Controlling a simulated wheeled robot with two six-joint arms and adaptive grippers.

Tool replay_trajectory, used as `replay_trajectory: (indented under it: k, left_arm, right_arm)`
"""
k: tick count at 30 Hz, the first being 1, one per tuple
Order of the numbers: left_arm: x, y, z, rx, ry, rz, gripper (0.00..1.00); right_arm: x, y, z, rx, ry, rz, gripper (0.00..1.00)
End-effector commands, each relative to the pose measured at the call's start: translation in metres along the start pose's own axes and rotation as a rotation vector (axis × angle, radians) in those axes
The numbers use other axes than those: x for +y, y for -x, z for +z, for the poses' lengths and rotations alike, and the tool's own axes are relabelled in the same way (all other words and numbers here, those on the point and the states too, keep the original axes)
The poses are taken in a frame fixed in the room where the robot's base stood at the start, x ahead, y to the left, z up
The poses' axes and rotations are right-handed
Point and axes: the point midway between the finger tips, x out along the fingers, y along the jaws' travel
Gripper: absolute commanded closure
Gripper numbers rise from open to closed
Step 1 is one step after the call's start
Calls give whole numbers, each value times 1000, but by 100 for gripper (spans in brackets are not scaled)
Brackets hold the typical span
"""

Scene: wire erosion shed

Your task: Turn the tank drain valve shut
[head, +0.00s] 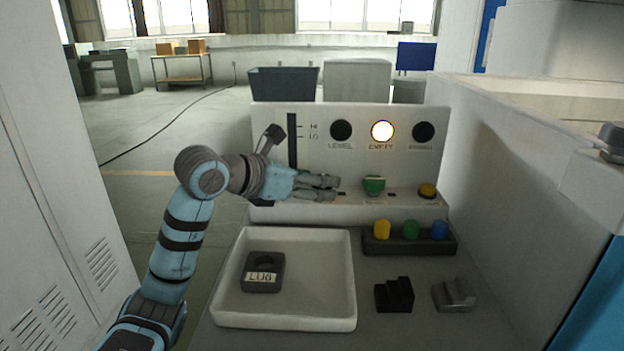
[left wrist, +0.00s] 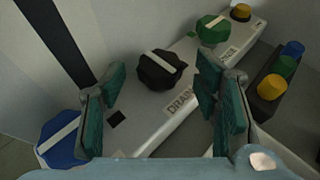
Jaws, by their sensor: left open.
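The drain valve is a black knob with a white stripe (left wrist: 160,70), on a pale ledge beside a DRAIN label (left wrist: 180,98) in the left wrist view. Its stripe runs across the ledge; the stripes on the green knob (left wrist: 213,30) and blue knob (left wrist: 60,140) run along it. My left gripper (head: 335,188) is open at the ledge. In the left wrist view its fingers (left wrist: 160,98) stand apart, with the black knob in the gap, beyond the tips; contact cannot be told. In the head view my gripper hides the black knob. My right gripper is out of view.
The upright panel (head: 300,120) behind the ledge has a lit EMPTY lamp (head: 382,131). The green knob (head: 374,185) and a yellow button (head: 428,190) are to the right. In front are a white tray (head: 340,318) holding a LUG block (head: 263,272), and a rack of coloured caps (head: 450,243).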

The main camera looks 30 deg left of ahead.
Motion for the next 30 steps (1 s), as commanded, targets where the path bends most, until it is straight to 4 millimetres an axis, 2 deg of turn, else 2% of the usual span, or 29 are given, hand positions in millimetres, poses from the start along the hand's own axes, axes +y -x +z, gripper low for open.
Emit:
replay_trajectory:
  k: [6, 15, 23, 30]
  left_arm:
    - [0, 0, 0, 0, -1, 0, 45]
    - [0, 0, 1, -1, 0, -1, 92]
    - [1, 0, 1, 0, -9, -24, 92]
    - [4, 0, 2, 1, -49, -125, 92]
  right_arm:
    - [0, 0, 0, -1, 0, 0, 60]
    - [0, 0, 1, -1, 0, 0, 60]
    - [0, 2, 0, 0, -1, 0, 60]
    - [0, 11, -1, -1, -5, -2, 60]
